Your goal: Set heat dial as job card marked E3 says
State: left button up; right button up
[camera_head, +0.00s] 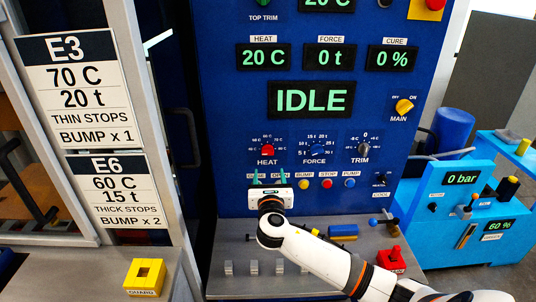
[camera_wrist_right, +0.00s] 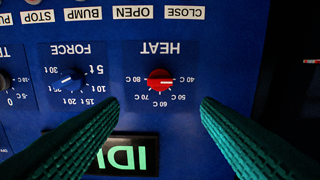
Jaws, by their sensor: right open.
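The job card E3 (camera_head: 70,88) hangs at the left in the head view and reads 70 C, 20 t, thin stops, bump x 1. The red heat dial (camera_head: 267,150) sits on the blue panel; in the wrist view it appears upside down (camera_wrist_right: 160,80), its white mark pointing toward 40 C. My right gripper (camera_head: 269,175) is open and empty, just below the dial in the head view. In the wrist view its two green fingers (camera_wrist_right: 158,104) stand apart, either side of the dial and not touching it. My left gripper is not in view.
Card E6 (camera_head: 110,190) hangs below E3. The force dial (camera_head: 318,149) and trim dial (camera_head: 364,148) sit right of the heat dial. The display (camera_head: 310,98) reads IDLE, and the heat readout (camera_head: 263,56) reads 20 C. Push buttons (camera_head: 327,184) line the panel below the dials.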

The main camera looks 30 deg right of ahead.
aim_at(268, 154)
jog(key=p+x, duration=0.1)
jog(key=x, duration=1)
jog(key=shift+w+d, duration=0.2)
jog(key=c, duration=1)
jog(key=shift+f, duration=0.1)
